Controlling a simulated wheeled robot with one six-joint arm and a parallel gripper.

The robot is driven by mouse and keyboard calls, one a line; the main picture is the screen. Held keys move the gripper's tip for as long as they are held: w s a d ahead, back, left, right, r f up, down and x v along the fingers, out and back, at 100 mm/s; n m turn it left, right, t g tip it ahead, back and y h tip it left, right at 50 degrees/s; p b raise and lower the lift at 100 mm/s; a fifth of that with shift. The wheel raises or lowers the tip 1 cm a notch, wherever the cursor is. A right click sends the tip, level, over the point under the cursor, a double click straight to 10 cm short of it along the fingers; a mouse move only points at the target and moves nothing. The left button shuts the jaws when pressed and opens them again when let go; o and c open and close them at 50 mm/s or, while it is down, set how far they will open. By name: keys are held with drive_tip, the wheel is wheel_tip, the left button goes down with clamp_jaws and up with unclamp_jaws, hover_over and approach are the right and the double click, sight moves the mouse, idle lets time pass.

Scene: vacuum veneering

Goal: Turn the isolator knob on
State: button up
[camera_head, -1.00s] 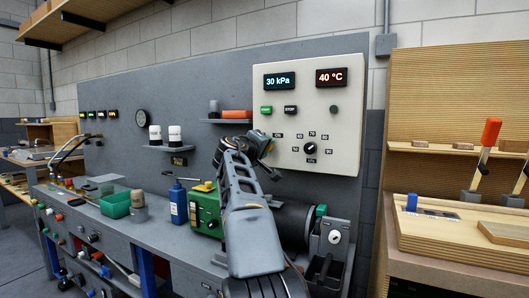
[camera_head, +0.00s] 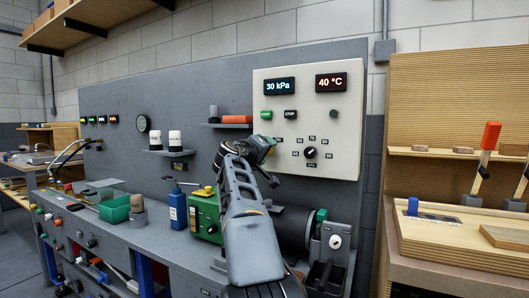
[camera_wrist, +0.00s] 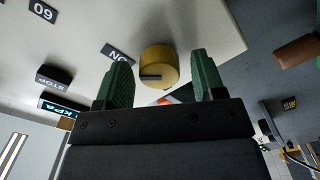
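In the wrist view a round yellow knob (camera_wrist: 158,67) with a dark bar across its face sits on the pale control panel (camera_wrist: 215,22). An "ON" label (camera_wrist: 118,54) shows upside down beside it. My gripper (camera_wrist: 160,61) is open, with one green finger on each side of the knob. A gap shows between the knob and each finger; I cannot tell how far the tips reach along it. In the head view my gripper (camera_head: 266,148) is at the lower left edge of the panel (camera_head: 345,115), and the knob is hidden behind it.
The panel carries a pressure dial (camera_head: 310,153), a green button (camera_head: 266,114), a black stop button (camera_head: 290,115) and two displays. A shelf with an orange block (camera_head: 237,119) is left of the panel. A green machine (camera_head: 206,213) stands on the bench below.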

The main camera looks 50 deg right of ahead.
drive_tip(key=shift+o, duration=0.2)
drive_tip(key=v, duration=1.3)
drive_tip(key=shift+a+b, duration=0.35)
drive_tip(key=shift+a, duration=0.05)
drive_tip(key=shift+s+r, duration=0.1)
drive_tip(key=s+a+f+n+y+p, duration=0.1)
drive_tip(key=s+a+y+p, duration=0.3)
drive_tip(key=p, duration=0.8)
drive_tip(key=s+a+f+n+g+y+p, duration=0.1)
drive_tip(key=s+a+f+y+p, duration=0.1)
drive_tip(key=s+a+y+p, duration=0.2)
drive_tip(key=s+a+f+n+y+p, duration=0.2)
drive_tip(key=a+y+p, duration=0.7)
drive_tip(key=a+p, duration=0.8)
drive_tip(key=shift+s+a+y+p, duration=0.25)
drive_tip(key=shift+s+p, duration=0.65)
drive_tip(key=shift+p, duration=1)
drive_tip(key=shift+c, duration=0.3)
